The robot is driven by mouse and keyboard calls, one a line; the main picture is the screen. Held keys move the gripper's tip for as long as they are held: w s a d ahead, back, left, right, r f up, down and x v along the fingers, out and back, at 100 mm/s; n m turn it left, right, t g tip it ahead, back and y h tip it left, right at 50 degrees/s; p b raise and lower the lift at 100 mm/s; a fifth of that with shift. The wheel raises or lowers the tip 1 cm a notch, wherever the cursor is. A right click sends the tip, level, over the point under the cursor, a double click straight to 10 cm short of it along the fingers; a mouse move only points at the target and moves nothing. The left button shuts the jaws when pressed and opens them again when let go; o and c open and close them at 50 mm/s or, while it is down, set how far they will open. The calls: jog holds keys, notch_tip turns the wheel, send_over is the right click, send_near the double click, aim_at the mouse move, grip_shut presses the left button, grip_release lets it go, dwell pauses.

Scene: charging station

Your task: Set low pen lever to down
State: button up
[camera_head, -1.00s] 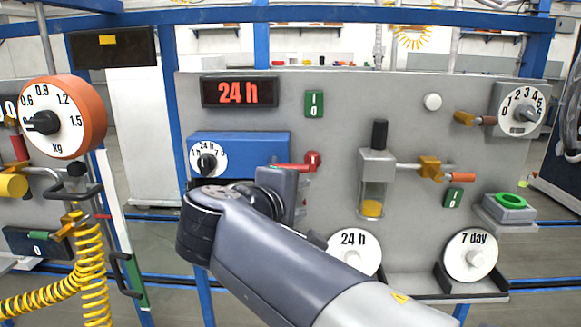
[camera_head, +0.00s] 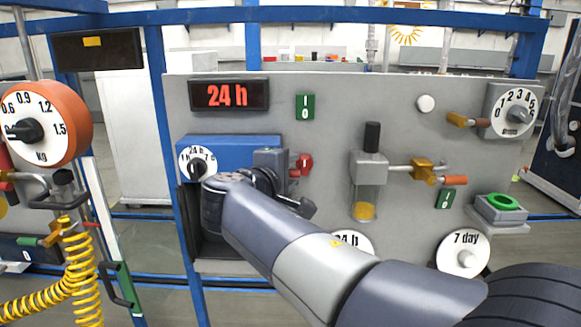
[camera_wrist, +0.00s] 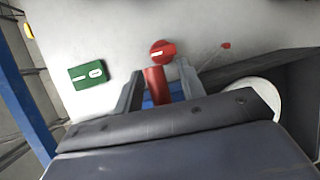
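A red lever has a round pivot (camera_head: 305,162) at the right end of the blue recorder box (camera_head: 230,146) in the head view. In the wrist view, its pivot (camera_wrist: 163,50) sits above a thick red handle (camera_wrist: 155,85) pointing toward me. My gripper (camera_wrist: 161,88) has one finger on each side of this handle. The left finger is close to it, and a small gap shows at the right finger. Contact is unclear. In the head view, my gripper (camera_head: 271,165) covers most of the handle. I cannot tell whether this is the low pen lever.
A thin red-tipped piece (camera_wrist: 226,45) is beside the pivot in the wrist view. A white 7 day disc (camera_head: 464,255) and a glass vessel (camera_head: 365,200) are to the right.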

jog(key=shift+w+d, duration=0.1)
jog(key=shift+w, duration=0.15)
grip_shut()
dwell(0.5)
